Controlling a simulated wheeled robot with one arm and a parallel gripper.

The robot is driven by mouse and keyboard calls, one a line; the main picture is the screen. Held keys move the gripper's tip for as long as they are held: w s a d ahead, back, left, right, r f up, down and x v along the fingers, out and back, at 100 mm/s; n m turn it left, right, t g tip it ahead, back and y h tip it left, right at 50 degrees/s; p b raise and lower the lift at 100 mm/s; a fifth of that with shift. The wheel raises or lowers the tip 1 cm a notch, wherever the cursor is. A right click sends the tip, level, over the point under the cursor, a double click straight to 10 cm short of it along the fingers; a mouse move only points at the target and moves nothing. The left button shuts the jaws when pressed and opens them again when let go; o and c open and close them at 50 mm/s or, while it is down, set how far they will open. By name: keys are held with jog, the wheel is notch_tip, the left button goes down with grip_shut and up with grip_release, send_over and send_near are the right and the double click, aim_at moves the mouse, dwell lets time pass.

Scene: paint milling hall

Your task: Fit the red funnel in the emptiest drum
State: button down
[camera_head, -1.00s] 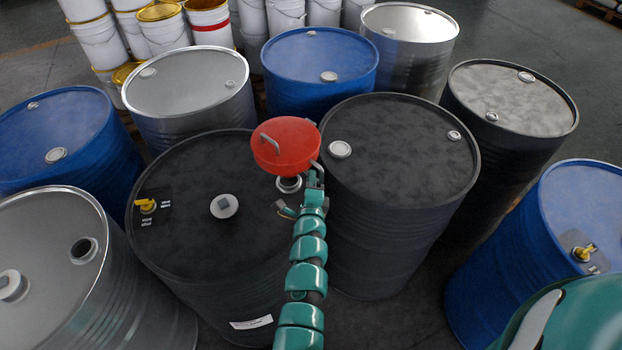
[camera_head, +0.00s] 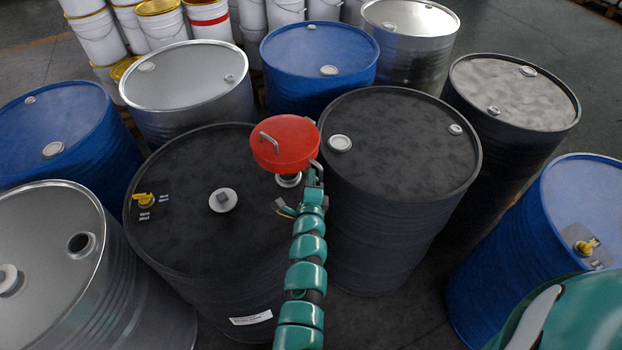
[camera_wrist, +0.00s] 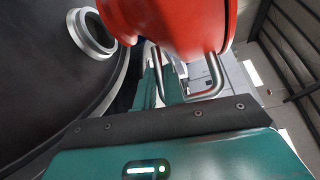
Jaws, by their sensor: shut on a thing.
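The red funnel (camera_head: 284,148) is held over the right edge of the near black drum (camera_head: 185,262), close to a pale bung ring (camera_head: 289,181) on its lid. My gripper (camera_head: 315,178) is shut on the funnel's silver side handle, which also shows in the wrist view (camera_wrist: 215,78). The funnel body (camera_wrist: 175,22) fills the top of that view, with a pale ring (camera_wrist: 92,32) on a dark lid to its left. The funnel's spout is hidden in the head view, so I cannot tell whether it enters the ring. Fill levels are not visible.
A grey drum (camera_head: 48,225) at left has an open dark hole (camera_head: 81,243). A second black drum (camera_head: 400,150) stands close on the right. Blue drums (camera_head: 320,62) and steel drums (camera_head: 190,85) crowd around. White pails (camera_head: 160,32) stand behind. The near black drum has a yellow-handled fitting (camera_head: 145,199).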

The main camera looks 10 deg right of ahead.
jog(key=shift+f, duration=0.15)
jog(key=shift+f+b, duration=0.45)
jog(key=shift+b, duration=0.2)
jog(key=shift+f+b, duration=0.85)
jog(key=shift+b, duration=0.1)
dwell(0.8)
jog(key=c, duration=1.4)
grip_release()
